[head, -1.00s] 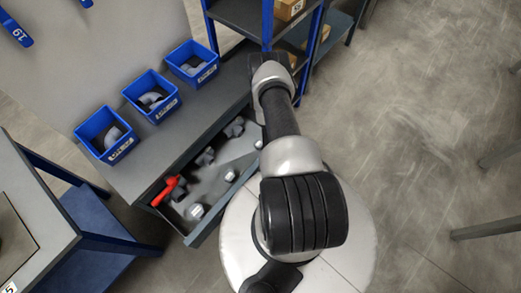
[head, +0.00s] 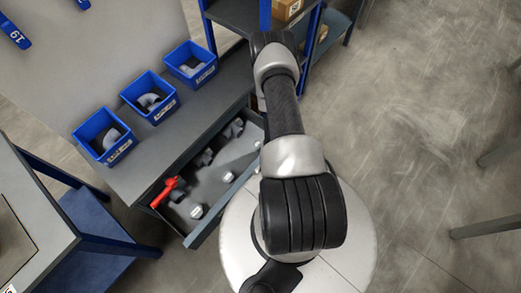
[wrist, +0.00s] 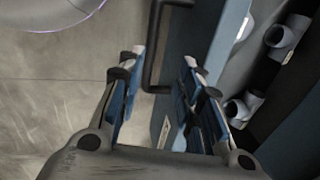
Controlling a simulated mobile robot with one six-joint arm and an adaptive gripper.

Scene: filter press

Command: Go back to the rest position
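My gripper (wrist: 160,85) is open and empty in the wrist view, its blue-padded fingers apart. The dark bar handle (wrist: 153,55) of the drawer shows beyond and between the fingertips; I cannot tell the exact gap. The drawer (head: 213,222) stands pulled open under the grey bench in the head view. It holds a red-handled part (head: 167,190) and several grey and white fittings. Grey pipe fittings (wrist: 285,35) also show inside it at the right of the wrist view. In the head view my arm reaches up the middle, and the gripper is hidden.
Three blue bins (head: 104,136) with fittings stand on the grey bench (head: 143,175). A blue-framed shelf with a cardboard box (head: 287,10) is behind my arm. Another blue-framed table (head: 42,212) is at the left. The floor at right (head: 410,130) is mostly open.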

